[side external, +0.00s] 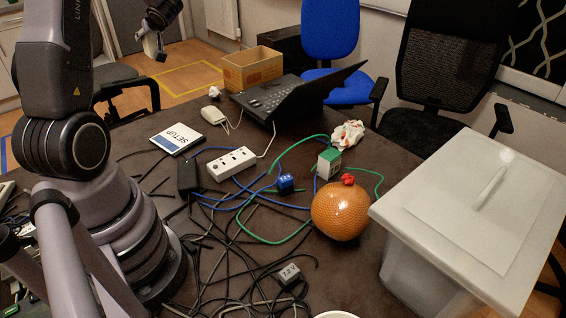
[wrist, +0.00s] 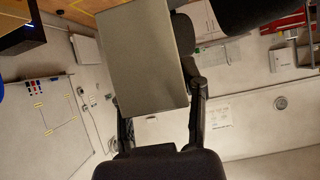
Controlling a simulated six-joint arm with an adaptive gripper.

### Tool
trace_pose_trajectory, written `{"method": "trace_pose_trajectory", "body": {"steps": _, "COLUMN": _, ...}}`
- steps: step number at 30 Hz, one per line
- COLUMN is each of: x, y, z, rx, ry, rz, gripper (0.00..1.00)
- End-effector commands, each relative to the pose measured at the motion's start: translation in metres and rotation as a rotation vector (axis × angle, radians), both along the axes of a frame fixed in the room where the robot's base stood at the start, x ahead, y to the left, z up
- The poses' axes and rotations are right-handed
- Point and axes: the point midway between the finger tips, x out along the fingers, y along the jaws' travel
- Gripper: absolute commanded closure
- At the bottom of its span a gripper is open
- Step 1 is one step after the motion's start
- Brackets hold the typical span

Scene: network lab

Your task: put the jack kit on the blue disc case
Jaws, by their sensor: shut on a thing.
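In the wrist view my gripper (wrist: 158,100) is shut on a flat, plain grey-beige box, which I take to be the jack kit (wrist: 148,50). One dark finger is on each side of its near end. No label shows on the face turned to the camera.
On the dark table (side external: 135,165), a white power strip (side external: 231,163), a black adapter (side external: 187,176) and tangled cables lie near the case. A laptop (side external: 290,95) and cardboard box (side external: 252,68) stand behind. An orange ball (side external: 341,211) and lidded white bin (side external: 480,210) are right.

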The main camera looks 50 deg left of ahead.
Motion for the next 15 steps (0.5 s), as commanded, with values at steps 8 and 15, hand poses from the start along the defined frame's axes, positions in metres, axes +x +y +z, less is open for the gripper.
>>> {"method": "trace_pose_trajectory", "body": {"steps": 8, "x": 0.0, "y": -0.001, "z": -0.074, "rx": -0.005, "ry": 0.008, "rz": -0.004, "gripper": 0.98}}
{"method": "trace_pose_trajectory", "body": {"steps": 15, "x": 0.0, "y": -0.001, "z": -0.154, "rx": -0.003, "ry": 0.006, "rz": -0.006, "gripper": 0.98}}
